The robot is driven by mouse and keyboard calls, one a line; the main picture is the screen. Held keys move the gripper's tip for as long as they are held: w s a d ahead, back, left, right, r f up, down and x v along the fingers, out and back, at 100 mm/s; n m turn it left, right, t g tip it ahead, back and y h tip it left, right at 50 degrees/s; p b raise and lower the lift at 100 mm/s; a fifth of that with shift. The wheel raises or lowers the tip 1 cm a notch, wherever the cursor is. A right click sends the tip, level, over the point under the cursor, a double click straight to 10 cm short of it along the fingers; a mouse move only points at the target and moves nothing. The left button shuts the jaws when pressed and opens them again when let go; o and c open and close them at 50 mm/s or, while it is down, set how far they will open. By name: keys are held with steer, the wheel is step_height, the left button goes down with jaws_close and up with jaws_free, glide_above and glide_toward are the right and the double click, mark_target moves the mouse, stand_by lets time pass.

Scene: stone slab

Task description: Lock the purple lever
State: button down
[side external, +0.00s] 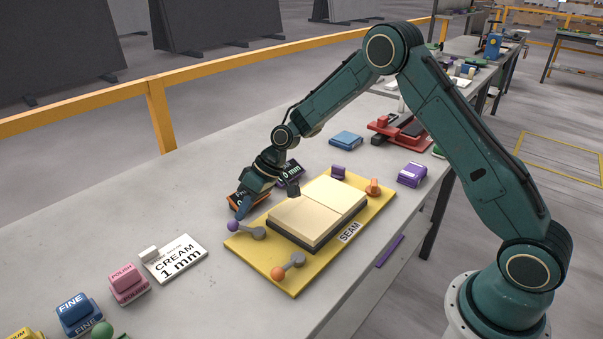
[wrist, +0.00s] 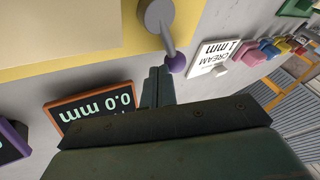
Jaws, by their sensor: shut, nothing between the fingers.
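The purple lever has a purple ball knob (side external: 233,226) on a short grey arm with a round grey pivot (side external: 259,233), at the left corner of the yellow board (side external: 268,271). In the wrist view the purple knob (wrist: 175,63) lies just beyond my fingertips, with the pivot (wrist: 155,14) on the board's edge. My gripper (side external: 241,210) is shut and empty, right beside the knob; its fingers also show in the wrist view (wrist: 157,80). I cannot tell whether they touch the knob. A purple block (side external: 338,172) stands at the board's back edge.
Two cream slabs (side external: 318,208) lie on the board. An orange-knobbed lever (side external: 287,268) is at the front corner and an orange block (side external: 373,187) at the right. An orange-framed gauge (wrist: 92,109) and the CREAM card (side external: 177,262) lie nearby.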

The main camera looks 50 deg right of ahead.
mark_target(234, 223)
steer(key=shift+a+n, duration=0.15)
steer(key=shift+n, duration=0.25)
steer(key=shift+a+n+g, duration=0.55)
steer(key=shift+n+g, duration=0.25)
steer(key=shift+n, duration=0.3)
steer(key=n, duration=0.1)
steer(key=a+n+g, duration=0.1)
steer(key=n+g, duration=0.1)
steer(key=shift+s+a+n+y, duration=0.25)
steer(key=shift+a+n+y, duration=0.05)
steer(key=shift+a, duration=0.05)
steer(key=n+g, duration=0.1)
steer(key=n, duration=0.1)
steer(key=s+a+n+g, duration=0.1)
steer(key=shift+a+n+h, duration=0.2)
steer(key=shift+n+h, duration=0.2)
steer(key=shift+s+a, duration=0.2)
steer(key=shift+s, duration=0.1)
steer(key=shift+w, duration=0.1)
